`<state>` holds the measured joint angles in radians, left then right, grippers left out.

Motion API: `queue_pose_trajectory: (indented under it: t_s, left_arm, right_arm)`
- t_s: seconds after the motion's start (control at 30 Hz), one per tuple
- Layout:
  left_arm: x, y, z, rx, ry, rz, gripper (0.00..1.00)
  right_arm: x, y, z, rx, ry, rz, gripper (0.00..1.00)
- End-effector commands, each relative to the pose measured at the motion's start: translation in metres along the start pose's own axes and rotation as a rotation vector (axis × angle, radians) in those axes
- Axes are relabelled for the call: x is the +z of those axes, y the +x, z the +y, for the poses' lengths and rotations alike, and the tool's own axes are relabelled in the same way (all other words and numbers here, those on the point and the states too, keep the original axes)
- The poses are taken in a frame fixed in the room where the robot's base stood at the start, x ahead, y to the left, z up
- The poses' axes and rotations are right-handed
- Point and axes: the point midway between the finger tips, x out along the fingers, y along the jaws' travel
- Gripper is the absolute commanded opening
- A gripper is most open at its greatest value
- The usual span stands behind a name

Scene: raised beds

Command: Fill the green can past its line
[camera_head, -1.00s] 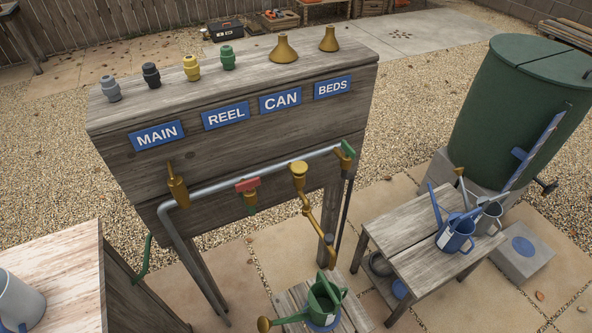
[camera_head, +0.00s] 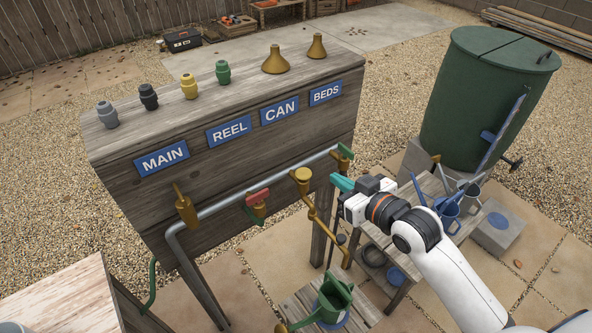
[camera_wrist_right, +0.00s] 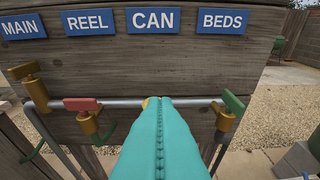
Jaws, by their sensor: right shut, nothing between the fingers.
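The green can (camera_head: 334,299) stands upright on a low wooden stand below the pipe in the head view. Above it, under the CAN sign (camera_head: 279,109), a brass tap (camera_head: 302,176) with a jointed brass spout hangs from the grey pipe (camera_head: 225,203). My right gripper (camera_head: 343,183) is shut and empty, its teal fingers just right of that tap. In the right wrist view the shut teal fingers (camera_wrist_right: 160,140) point at the pipe below the CAN sign and hide most of the brass tap. The can's line and water level cannot be made out. My left gripper is out of view.
A red-handled tap (camera_head: 258,201) is under REEL, a green-handled valve (camera_head: 344,152) under BEDS, and a brass valve (camera_head: 186,207) under MAIN. A blue can (camera_head: 447,213) stands on a bench at right, near a green barrel (camera_head: 488,100).

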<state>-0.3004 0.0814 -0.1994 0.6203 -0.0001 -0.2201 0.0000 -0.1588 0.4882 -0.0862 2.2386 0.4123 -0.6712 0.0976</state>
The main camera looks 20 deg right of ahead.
Motion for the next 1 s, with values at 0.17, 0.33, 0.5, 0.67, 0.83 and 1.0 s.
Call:
queue_pose_trajectory:
  t_s: [0.17, 0.33, 0.5, 0.67, 0.83, 1.0]
  left_arm:
    - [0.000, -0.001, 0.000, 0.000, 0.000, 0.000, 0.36]
    - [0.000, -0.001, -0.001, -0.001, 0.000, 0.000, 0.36]
    - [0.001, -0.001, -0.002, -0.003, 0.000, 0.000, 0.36]
    - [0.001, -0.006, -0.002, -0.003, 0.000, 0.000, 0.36]
    - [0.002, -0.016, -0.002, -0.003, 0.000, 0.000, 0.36]
    - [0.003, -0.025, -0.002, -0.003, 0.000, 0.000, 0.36]
  right_arm:
    - [0.018, -0.008, 0.008, 0.020, -0.012, -0.029, 0.00]
    - [0.018, -0.009, 0.008, 0.021, -0.012, -0.029, 0.00]
    - [0.018, -0.007, 0.008, 0.020, -0.012, -0.029, 0.00]
    - [0.020, 0.008, 0.007, 0.018, -0.010, -0.030, 0.00]
    - [0.023, 0.041, 0.009, 0.019, -0.010, -0.030, 0.00]
    - [0.023, 0.077, 0.009, 0.019, -0.009, -0.028, 0.00]
